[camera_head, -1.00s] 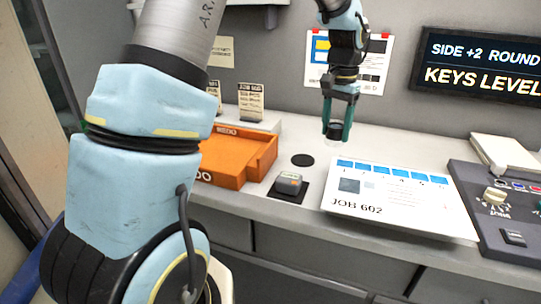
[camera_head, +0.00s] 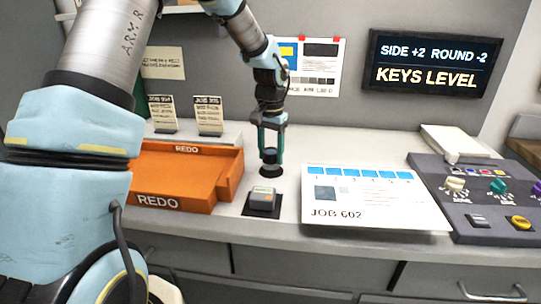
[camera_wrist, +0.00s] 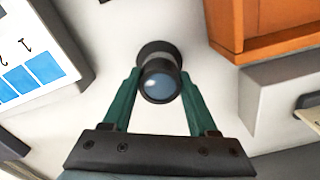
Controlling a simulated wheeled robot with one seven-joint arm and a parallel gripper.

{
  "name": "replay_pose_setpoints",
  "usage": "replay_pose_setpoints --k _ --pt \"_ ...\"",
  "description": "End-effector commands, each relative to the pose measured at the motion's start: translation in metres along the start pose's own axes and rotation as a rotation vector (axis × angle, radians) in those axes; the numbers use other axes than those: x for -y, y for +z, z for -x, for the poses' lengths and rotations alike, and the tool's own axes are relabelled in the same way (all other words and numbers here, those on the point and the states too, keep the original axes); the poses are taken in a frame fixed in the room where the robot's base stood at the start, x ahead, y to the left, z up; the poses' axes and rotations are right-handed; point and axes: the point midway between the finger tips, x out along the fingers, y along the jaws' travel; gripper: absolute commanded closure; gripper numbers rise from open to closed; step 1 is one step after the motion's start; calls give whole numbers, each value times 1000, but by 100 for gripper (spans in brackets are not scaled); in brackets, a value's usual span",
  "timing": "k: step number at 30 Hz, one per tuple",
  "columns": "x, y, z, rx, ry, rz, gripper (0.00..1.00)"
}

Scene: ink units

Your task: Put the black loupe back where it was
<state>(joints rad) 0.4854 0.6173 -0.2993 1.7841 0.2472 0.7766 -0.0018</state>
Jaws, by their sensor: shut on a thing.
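The black loupe (camera_wrist: 160,80), a short dark cylinder with a glassy lens, is between the two green fingers of my gripper (camera_wrist: 160,92) in the wrist view. My gripper is shut on it.
The orange REDO tray (camera_head: 185,165) stands close on the left. The small grey device (camera_head: 262,198) sits on a black pad in front. The JOB 602 sheet (camera_head: 365,195) lies to the right, beside a control panel (camera_head: 480,195). Small cards (camera_head: 208,115) stand behind the tray.

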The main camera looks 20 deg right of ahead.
Motion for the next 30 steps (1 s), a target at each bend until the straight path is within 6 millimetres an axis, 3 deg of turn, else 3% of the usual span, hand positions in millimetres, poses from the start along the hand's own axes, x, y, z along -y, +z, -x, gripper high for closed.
replay_pose_setpoints --k 4,14,15,22,30 --pt "0 0 -14 1 0 0 96" --pt "0 0 -19 0 0 0 96" --pt "0 0 -18 0 0 0 38" --pt "0 0 -18 0 0 0 12" --pt "0 0 -16 0 0 0 11"
